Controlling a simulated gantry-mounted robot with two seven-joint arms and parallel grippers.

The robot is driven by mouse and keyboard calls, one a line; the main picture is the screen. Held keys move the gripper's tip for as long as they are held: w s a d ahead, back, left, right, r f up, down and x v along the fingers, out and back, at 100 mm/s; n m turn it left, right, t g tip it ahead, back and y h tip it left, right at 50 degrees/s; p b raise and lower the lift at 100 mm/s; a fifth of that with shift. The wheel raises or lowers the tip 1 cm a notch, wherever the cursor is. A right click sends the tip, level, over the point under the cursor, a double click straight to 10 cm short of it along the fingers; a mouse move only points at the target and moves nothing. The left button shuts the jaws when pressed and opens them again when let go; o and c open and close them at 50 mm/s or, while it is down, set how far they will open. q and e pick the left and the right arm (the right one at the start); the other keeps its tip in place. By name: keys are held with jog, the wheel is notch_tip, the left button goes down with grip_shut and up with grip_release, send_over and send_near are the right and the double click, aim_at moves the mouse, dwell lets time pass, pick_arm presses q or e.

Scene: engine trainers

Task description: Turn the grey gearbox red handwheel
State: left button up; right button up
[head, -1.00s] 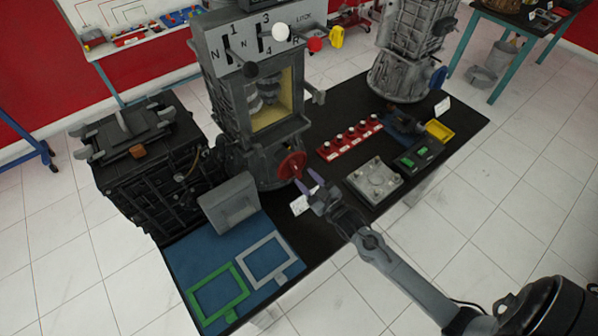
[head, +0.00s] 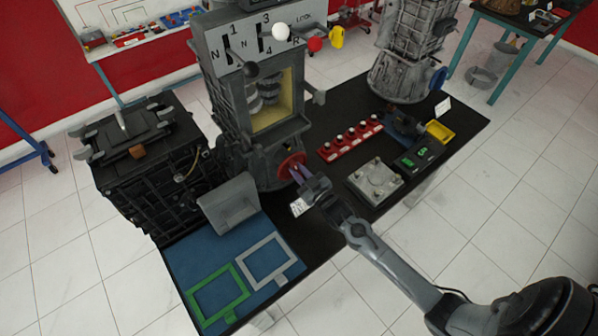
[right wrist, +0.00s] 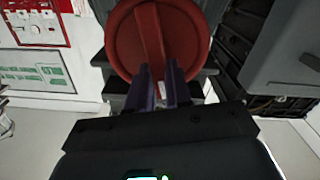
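The red handwheel (head: 292,166) is on the lower front of the grey gearbox (head: 262,130), which stands on the dark table. My right gripper (head: 298,171) reaches it from the right, with its purple fingertips at the wheel's face. In the right wrist view the red handwheel (right wrist: 123,40) fills the top centre, with a raised bar across its face. The fingers of my right gripper (right wrist: 158,75) lie on either side of the bar's lower end, with a small gap between them. I cannot tell whether they press on the bar. My left gripper is not in view.
A grey flat-plated block (head: 377,181) and a red strip with several knobs (head: 349,139) lie right of my gripper. A grey tilted panel (head: 230,203) stands left of the wheel. A small white card (head: 299,207) is below my fingers. A blue mat (head: 215,250) covers the front left.

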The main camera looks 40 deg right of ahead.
grip_shut()
jog(key=shift+d+r+m+p, duration=0.1)
jog(key=shift+r+m+p, duration=0.05)
jog(key=shift+m+p, duration=0.4)
jog(key=shift+d+f+m+p, duration=0.35)
jog(key=shift+m+p, duration=0.95)
jog(key=shift+m, duration=2.4)
jog(key=shift+d+f+m+p, duration=0.35)
jog(key=shift+m+p, duration=0.9)
jog(key=shift+m, duration=2.5)
jog(key=shift+d+f+m+p, duration=0.35)
jog(key=shift+m+p, duration=0.95)
jog(key=shift+m, duration=2.4)
jog(key=shift+a+f, duration=0.1)
jog(key=shift+f, duration=0.05)
